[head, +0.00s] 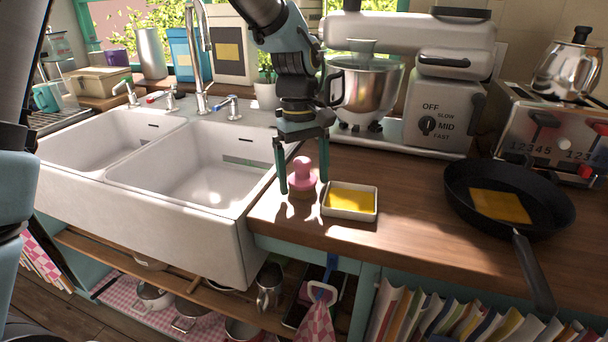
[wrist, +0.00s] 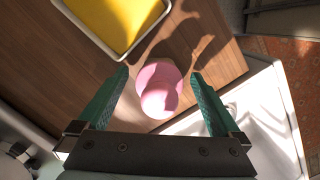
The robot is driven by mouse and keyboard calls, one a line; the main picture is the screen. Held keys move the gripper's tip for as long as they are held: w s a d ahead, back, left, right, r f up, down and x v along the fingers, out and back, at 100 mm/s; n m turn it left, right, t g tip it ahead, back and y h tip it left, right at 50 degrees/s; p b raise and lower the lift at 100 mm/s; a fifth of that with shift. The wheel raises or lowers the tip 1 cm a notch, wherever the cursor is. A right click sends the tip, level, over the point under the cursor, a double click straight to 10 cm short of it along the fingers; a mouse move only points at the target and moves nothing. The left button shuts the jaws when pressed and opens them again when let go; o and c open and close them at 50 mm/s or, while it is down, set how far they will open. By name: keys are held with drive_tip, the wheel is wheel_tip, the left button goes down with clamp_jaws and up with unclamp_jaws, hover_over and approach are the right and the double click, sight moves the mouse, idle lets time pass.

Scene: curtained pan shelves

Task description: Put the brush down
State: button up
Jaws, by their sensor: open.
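A pink knobbed object (head: 302,175), which looks like the brush, stands upright on the wooden counter beside the sink. My gripper (head: 304,186) is above it, pointing down, with its two fingers apart on either side of it. In the wrist view the brush (wrist: 159,88) shows as a round pink top between the open fingertips (wrist: 160,80), with gaps to both fingers. Its bristles are hidden beneath it. A small white dish (head: 349,213) with yellow content sits just right of the brush; it also shows in the wrist view (wrist: 137,42).
A white double sink (head: 190,165) lies left of the brush. A stand mixer (head: 365,90) stands behind. A black pan (head: 480,222) with a yellow slab (head: 500,206) and a toaster (head: 560,125) are at the right. Bare counter (head: 412,200) lies between dish and pan.

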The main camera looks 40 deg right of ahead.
drive_tip(key=r, duration=0.3)
drive_tip(key=w+r+b, duration=0.1)
drive_tip(key=r, duration=0.6)
drive_tip(key=shift+w+d+r+b, duration=0.1)
drive_tip(key=shift+w+r+b, duration=0.05)
drive_tip(key=shift+r+b, duration=0.25)
clamp_jaws()
idle(0.5)
idle(0.4)
drive_tip(key=shift+r, duration=0.1)
wheel_tip(320, 180, up, 12)
drive_tip(key=w+p, duration=0.1)
drive_tip(key=p, duration=1)
drive_tip(key=shift+w+d+f, duration=0.15)
drive_tip(key=shift+w+f, duration=0.05)
idle(0.4)
drive_tip(key=shift+w, duration=0.1)
